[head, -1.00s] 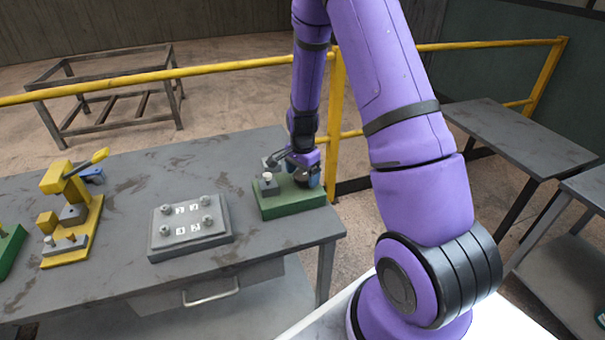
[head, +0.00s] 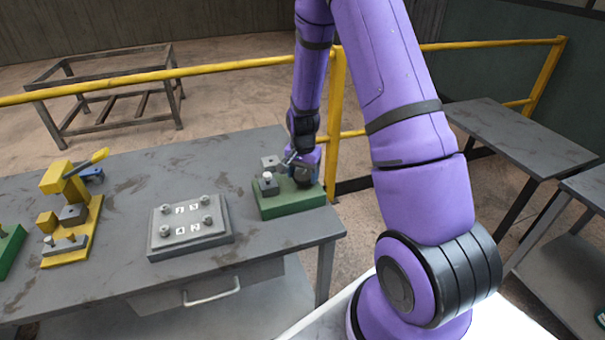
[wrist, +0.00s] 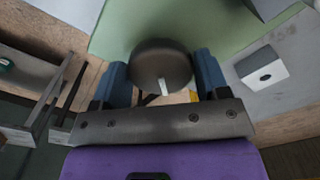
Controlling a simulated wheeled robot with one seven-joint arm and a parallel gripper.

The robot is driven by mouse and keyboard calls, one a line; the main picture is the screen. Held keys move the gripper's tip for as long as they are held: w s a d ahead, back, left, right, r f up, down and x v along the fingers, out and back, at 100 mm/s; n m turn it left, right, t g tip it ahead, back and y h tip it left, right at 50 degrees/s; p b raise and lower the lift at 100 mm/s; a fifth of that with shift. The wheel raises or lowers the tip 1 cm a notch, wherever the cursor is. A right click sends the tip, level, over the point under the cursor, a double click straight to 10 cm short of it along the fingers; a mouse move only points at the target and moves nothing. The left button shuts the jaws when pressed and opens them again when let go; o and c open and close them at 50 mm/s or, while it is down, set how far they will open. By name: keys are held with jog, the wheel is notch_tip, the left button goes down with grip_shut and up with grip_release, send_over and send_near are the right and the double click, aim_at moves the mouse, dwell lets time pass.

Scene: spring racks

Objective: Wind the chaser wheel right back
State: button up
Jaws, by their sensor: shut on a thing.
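The chaser wheel (wrist: 160,62) is a dark round wheel with a short white mark on its face, seen in the wrist view. It sits on the green base (head: 290,205) at the right end of the bench. My gripper (wrist: 163,76) has a blue finger on each side of the wheel and is shut on it. In the head view my gripper (head: 306,170) is over the right part of the green base and partly hides the wheel. A small grey block with a pale knob (head: 267,179) stands on the base's left part.
A grey plate with numbered marks and several round posts (head: 190,226) lies left of the green base. A yellow fixture with a lever (head: 72,210) stands farther left. A yellow rail (head: 235,63) runs behind the bench (head: 130,185). Bare bench top lies between the fixtures.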

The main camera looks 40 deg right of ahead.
aim_at(305, 175)
jog(key=n, duration=0.4)
jog(key=shift+n, duration=0.3)
jog(key=n, duration=0.5)
jog(key=shift+d+n, duration=0.15)
jog(key=shift+n, duration=0.15)
jog(key=n, duration=0.4)
jog(key=shift+d, duration=0.1)
jog(key=n, duration=0.5)
jog(key=o, duration=0.9)
notch_tip(305, 175, up, 11)
jog(key=shift+f, duration=0.1)
